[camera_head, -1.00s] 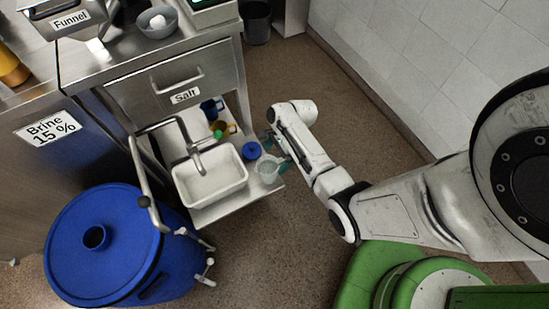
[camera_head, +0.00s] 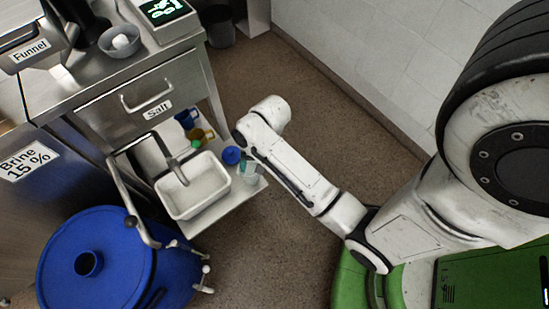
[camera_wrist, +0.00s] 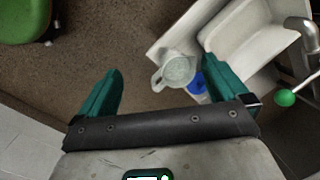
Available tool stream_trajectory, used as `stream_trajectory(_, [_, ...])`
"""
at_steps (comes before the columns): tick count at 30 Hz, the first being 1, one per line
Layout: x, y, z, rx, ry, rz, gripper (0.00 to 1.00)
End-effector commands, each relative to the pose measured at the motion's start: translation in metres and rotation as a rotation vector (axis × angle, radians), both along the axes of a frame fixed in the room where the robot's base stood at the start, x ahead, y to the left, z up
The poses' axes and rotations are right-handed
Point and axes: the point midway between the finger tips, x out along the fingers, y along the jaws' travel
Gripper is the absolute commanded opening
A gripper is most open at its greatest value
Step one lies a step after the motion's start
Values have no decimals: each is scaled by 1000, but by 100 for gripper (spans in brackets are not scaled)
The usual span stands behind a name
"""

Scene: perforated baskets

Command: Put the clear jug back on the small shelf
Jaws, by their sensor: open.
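The clear jug (camera_head: 251,174) stands on the low small shelf (camera_head: 226,208), near its right end beside a blue-lidded container (camera_head: 231,155). In the wrist view the jug (camera_wrist: 180,70) is seen from above, its handle toward the lower left. My gripper (camera_wrist: 160,66) is open, with its two teal fingers wide apart. The jug shows between the fingers, closer to the right one and apparently beyond the tips; nothing is held. In the head view my gripper is mostly hidden behind my forearm, with only a bit of teal near the jug.
A white basin (camera_head: 193,186) with a tap fills the shelf's middle. A blue drum (camera_head: 120,262) stands front left. Floor right of the shelf is clear.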

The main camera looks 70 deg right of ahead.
Motion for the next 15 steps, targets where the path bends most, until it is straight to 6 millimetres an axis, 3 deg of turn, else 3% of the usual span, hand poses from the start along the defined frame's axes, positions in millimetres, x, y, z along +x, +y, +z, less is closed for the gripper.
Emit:
stream_trajectory(1, [-12,19,9,-46,-16,186,100])
stream_trajectory(6, [-45,55,43,-179,-64,731,100])
stream_trajectory(10, [-61,67,64,-243,-82,1002,100])
stream_trajectory(15, [-69,72,75,-275,-91,1142,100])
